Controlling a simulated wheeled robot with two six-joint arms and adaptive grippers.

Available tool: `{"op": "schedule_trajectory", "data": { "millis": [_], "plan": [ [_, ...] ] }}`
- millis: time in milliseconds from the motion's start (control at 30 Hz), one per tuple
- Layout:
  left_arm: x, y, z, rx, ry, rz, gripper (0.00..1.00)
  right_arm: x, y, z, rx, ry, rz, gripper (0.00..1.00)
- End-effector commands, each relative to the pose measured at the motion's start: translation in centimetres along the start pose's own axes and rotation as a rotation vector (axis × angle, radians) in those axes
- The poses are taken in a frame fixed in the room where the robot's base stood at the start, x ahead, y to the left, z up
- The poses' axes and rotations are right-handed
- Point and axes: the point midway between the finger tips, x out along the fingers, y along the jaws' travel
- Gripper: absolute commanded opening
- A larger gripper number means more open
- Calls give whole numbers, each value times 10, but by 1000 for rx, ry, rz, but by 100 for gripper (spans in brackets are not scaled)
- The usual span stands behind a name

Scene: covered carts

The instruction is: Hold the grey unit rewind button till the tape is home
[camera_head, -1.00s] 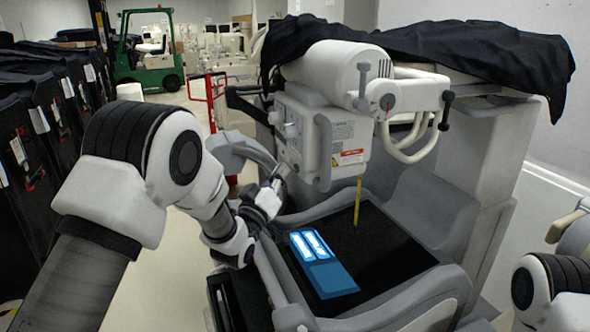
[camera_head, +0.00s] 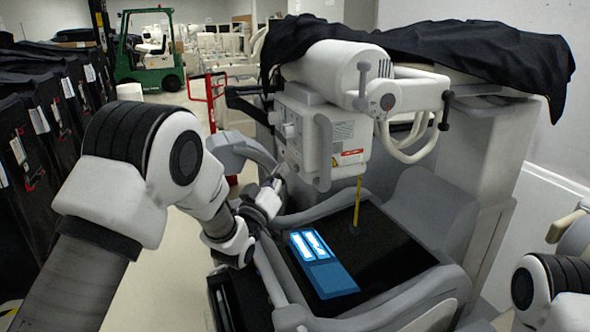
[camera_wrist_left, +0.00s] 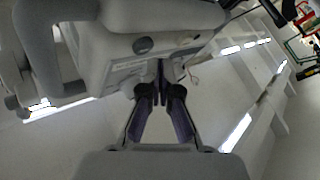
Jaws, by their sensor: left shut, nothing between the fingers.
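The grey unit (camera_head: 318,140) is a boxy head with a front handle, a warning label and small knobs on its left side. It also shows at the top of the left wrist view (camera_wrist_left: 110,50). A yellow tape (camera_head: 357,200) hangs out below it towards the dark cart top. My left gripper (camera_head: 280,175) is shut and empty at the unit's lower left. In the left wrist view its fingertips (camera_wrist_left: 160,90) are together close to the unit's lower edge; I cannot tell if they touch it. A dark round knob (camera_wrist_left: 143,45) shows there. I cannot identify the rewind button for certain. My right gripper is out of view.
A blue panel with white bars (camera_head: 322,262) lies on the cart's dark top. A black cover (camera_head: 430,50) drapes over the cart. Black covered carts (camera_head: 40,125) line the left side. A red trolley (camera_head: 208,100) and green forklift (camera_head: 150,55) stand behind.

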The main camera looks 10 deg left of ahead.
Motion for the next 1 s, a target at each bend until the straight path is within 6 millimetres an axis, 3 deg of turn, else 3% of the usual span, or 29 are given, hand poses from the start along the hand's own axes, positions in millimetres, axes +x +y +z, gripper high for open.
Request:
{"op": "schedule_trajectory", "data": {
  "millis": [1000],
  "plan": [
    [9, 7, 7, 1, 0, 1, 0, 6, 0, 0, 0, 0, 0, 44]
  ]
}}
